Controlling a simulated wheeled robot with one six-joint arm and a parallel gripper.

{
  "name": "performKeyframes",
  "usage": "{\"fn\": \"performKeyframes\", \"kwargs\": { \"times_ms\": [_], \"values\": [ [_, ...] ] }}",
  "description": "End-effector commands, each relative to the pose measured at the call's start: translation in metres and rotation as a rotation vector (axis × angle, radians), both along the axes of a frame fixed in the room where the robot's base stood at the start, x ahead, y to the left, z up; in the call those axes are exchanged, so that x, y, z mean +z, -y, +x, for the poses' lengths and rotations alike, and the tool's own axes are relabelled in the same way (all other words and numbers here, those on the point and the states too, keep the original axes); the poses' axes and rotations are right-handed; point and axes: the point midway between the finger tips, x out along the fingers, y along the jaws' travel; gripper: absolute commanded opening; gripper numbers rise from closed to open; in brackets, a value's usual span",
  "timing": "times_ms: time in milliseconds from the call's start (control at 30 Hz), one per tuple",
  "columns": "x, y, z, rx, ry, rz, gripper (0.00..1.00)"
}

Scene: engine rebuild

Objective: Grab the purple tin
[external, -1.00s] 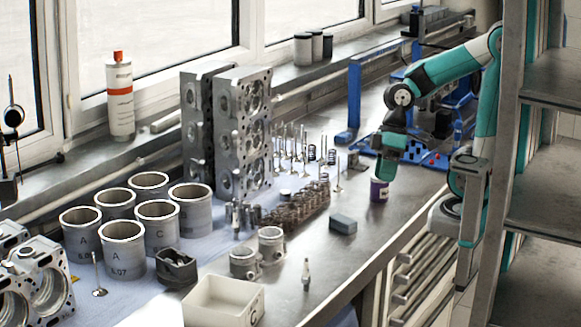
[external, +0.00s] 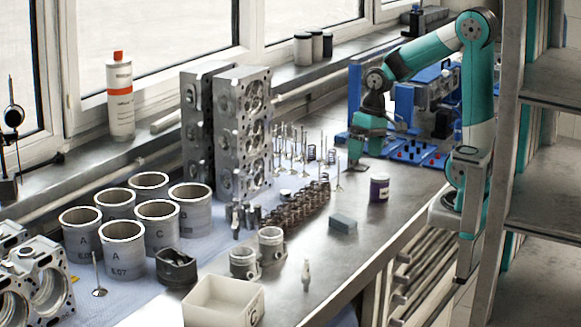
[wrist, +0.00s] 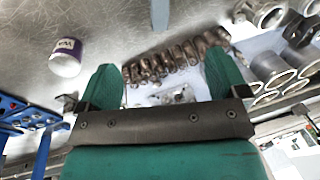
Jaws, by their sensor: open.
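The purple tin (external: 379,188), with a white label and a pale lid, stands upright on the metal bench near its front edge. It also shows in the wrist view (wrist: 67,57), at the upper left, outside my left-hand finger. My teal gripper (external: 358,160) is to the left of the tin and farther back, apart from it. In the wrist view my gripper (wrist: 162,75) has its two fingers wide apart, with nothing held between them.
A grey block (external: 343,224) lies in front of the tin. A blue fixture (external: 420,150) stands behind. Bare bench surrounds the tin.

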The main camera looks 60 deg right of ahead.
Motion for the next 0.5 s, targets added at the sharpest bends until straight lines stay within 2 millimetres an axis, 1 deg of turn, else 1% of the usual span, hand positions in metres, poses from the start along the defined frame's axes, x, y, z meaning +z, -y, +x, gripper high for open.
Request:
{"fn": "performKeyframes", "kwargs": {
  "times_ms": [33,67,100,200,300,333,400,467,500],
  "values": [
    [0.004,0.038,0.020,-0.196,-0.040,-0.031,0.92],
    [0.004,0.059,0.028,-0.305,-0.059,-0.048,0.92],
    [0.002,0.085,0.036,-0.439,-0.081,-0.069,0.92],
    [-0.002,0.142,0.045,-0.714,-0.128,-0.111,0.92],
    [-0.006,0.175,0.045,-0.878,-0.157,-0.135,0.92],
    [-0.007,0.181,0.045,-0.906,-0.161,-0.140,0.92],
    [-0.014,0.187,0.045,-0.938,-0.167,-0.144,0.92],
    [-0.023,0.188,0.044,-0.944,-0.170,-0.146,0.92],
    [-0.031,0.187,0.043,-0.941,-0.173,-0.146,0.92]
  ]
}}
